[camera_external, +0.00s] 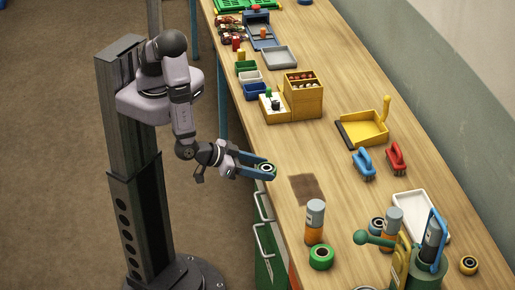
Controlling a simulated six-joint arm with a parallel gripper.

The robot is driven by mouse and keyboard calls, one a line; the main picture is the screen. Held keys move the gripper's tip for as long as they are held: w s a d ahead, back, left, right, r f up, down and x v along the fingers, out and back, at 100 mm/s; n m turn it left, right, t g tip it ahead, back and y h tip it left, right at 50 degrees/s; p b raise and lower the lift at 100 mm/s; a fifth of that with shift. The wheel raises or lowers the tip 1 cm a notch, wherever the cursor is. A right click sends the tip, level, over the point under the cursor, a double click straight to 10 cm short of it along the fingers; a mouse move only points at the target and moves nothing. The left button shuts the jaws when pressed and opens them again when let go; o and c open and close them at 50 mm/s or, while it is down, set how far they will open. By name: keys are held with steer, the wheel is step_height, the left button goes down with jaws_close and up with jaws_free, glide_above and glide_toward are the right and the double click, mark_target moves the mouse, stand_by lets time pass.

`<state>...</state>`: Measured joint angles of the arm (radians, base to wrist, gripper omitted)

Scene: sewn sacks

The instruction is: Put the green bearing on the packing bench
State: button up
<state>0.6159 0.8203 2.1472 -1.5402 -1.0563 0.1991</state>
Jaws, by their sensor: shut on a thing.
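My gripper (262,168) is shut on a small ring-shaped bearing (265,169) with a pale centre and a dark, greenish rim. The blue fingers partly hide it, so its colour is hard to tell. The gripper holds it at the left edge of the wooden packing bench (325,150), seemingly above the top. A larger bright green ring (321,257) lies on the bench nearer the camera, beside an orange and grey bottle (315,221).
A brown patch (307,189) lies right of my gripper. Blue (363,164) and red (396,158) brushes, a yellow dustpan (363,130) and a white tray (421,215) are further right. Yellow boxes (302,93) stand behind.

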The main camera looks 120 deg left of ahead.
steer(key=w+d+f+m+t+h+b, duration=0.1)
steer(key=w+b, duration=0.5)
steer(key=w, duration=0.8)
steer(key=d+m+t+h, duration=0.1)
steer(key=m+h, duration=0.1)
steer(key=m, duration=0.1)
steer(key=shift+w+f+t+h, duration=0.2)
steer(key=shift+w+t+h, duration=0.15)
steer(key=shift+t+h, duration=0.05)
steer(key=w+m, duration=0.1)
steer(key=w+a+r+h+b, duration=0.1)
steer(key=w+r+m+h+b, duration=0.1)
steer(key=w, duration=0.1)
steer(key=shift+a+m+t, duration=0.3)
steer(key=shift+a+t, duration=0.05)
steer(key=shift+t, duration=0.05)
steer(key=w+r+m+h+b, duration=0.2)
steer(key=w+r+h, duration=0.1)
steer(key=w+r, duration=0.4)
steer(key=shift+a+r+m+b, duration=0.3)
steer(key=shift+a+r, duration=0.15)
steer(key=shift+r, duration=0.25)
glide_above(333, 227)
step_height(333, 227, down, 13)
steer(key=shift+w+f+b, duration=0.1)
steer(key=shift+f+b, duration=0.1)
steer(key=shift+b, duration=0.15)
steer(key=shift+f+p, duration=0.45)
steer(key=shift+f, duration=1.85)
